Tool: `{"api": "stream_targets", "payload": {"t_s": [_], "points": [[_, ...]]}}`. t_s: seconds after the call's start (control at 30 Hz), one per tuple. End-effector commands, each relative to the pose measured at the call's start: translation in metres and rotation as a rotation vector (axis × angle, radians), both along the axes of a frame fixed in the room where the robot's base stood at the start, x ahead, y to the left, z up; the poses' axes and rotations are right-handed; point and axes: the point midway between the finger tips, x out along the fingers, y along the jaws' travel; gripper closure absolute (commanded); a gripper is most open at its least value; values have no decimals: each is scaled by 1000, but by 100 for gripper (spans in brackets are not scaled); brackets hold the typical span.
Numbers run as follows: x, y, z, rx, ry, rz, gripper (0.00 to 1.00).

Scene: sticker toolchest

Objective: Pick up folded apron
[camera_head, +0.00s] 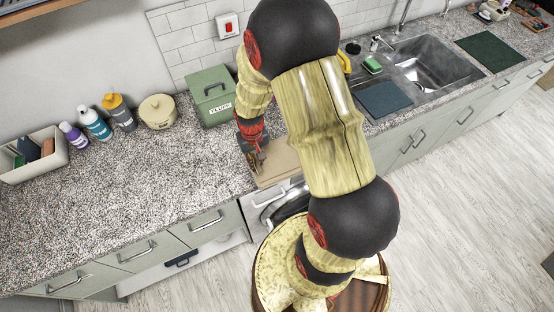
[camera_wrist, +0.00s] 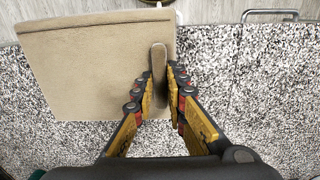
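The folded apron (camera_wrist: 85,65) is a flat tan rectangle at the counter's front edge. Its far side reaches past the edge in the wrist view. In the head view the apron (camera_head: 280,163) is partly hidden behind my arm. A narrow raised tan piece (camera_wrist: 158,62) stands up at its right part. My gripper (camera_wrist: 164,76) is over this part, with its fingers close together on either side of the raised piece and seemingly touching it. In the head view my gripper (camera_head: 256,160) points down at the apron's left end. I cannot tell whether the apron is lifted.
A green box (camera_head: 210,97) stands behind my gripper. A beige pot (camera_head: 158,111), several bottles (camera_head: 95,123) and a bin (camera_head: 40,168) stand at the left. A sink (camera_head: 430,65) is at the right. The speckled counter (camera_head: 150,190) is clear left of my gripper.

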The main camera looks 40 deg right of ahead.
Motion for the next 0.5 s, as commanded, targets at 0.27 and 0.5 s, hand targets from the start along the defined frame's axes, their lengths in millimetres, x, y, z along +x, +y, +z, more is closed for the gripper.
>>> {"api": "stream_targets", "payload": {"t_s": [0.27, 0.5], "points": [[0, 0, 0, 0, 0, 0, 100], [0, 0, 0, 0, 0, 0, 100]]}}
